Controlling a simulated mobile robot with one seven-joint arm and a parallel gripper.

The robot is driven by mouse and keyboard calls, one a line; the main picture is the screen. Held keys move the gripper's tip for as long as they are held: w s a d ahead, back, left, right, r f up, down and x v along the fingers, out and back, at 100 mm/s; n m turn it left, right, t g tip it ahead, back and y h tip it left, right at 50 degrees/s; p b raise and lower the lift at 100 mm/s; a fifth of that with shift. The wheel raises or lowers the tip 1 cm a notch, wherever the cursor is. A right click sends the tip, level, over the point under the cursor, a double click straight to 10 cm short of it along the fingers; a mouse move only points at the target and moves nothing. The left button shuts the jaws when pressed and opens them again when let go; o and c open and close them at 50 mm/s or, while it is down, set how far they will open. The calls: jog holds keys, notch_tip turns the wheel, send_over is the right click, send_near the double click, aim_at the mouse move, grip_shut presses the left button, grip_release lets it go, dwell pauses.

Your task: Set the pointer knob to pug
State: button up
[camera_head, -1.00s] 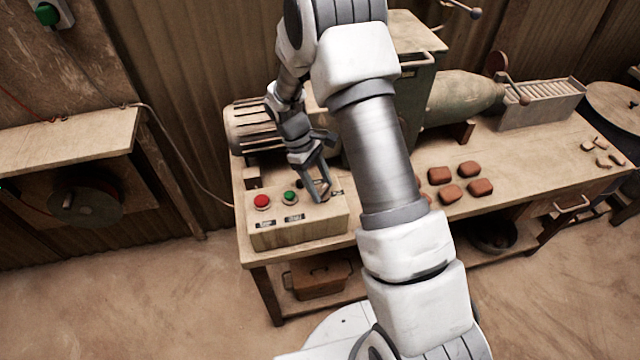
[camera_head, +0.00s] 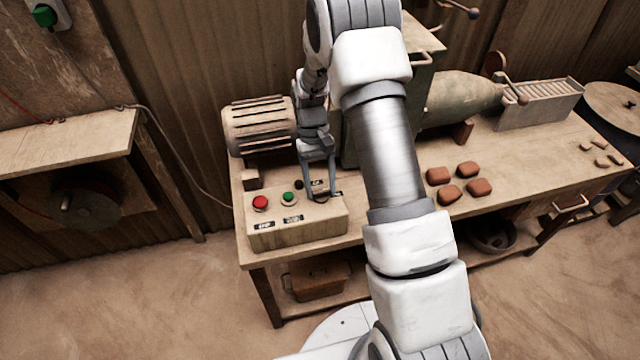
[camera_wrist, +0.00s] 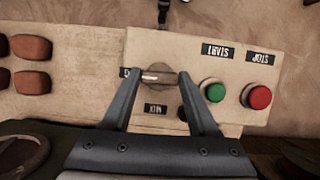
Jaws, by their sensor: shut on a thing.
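The pointer knob (camera_wrist: 157,76) is a round dial with a pale bar lying across the wrist picture, on the sloped face of a cream control box (camera_head: 298,235). My gripper (camera_wrist: 158,74) has one finger on each side of the knob, shut on it. The fingers point down at the box in the head view (camera_head: 320,192). One label (camera_wrist: 155,108) beside the knob seems to read MIX upside down. Another label (camera_wrist: 124,72) is mostly hidden by a finger, so its word cannot be read. I cannot tell which end of the bar is the pointer.
A green button (camera_head: 288,197) and a red button (camera_head: 260,202) are on the same box, left of my gripper, with labels below. A ribbed motor (camera_head: 260,127) stands behind the box. Several brown clay pieces (camera_head: 449,194) lie to the right on the bench.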

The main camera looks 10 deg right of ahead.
jog(key=shift+w+m, duration=0.1)
jog(key=shift+m, duration=0.2)
jog(key=o, duration=1.4)
jog(key=p+v, duration=0.1)
jog(key=v, duration=1.6)
jog(key=shift+d+r, duration=0.2)
jog(key=shift+r, duration=0.1)
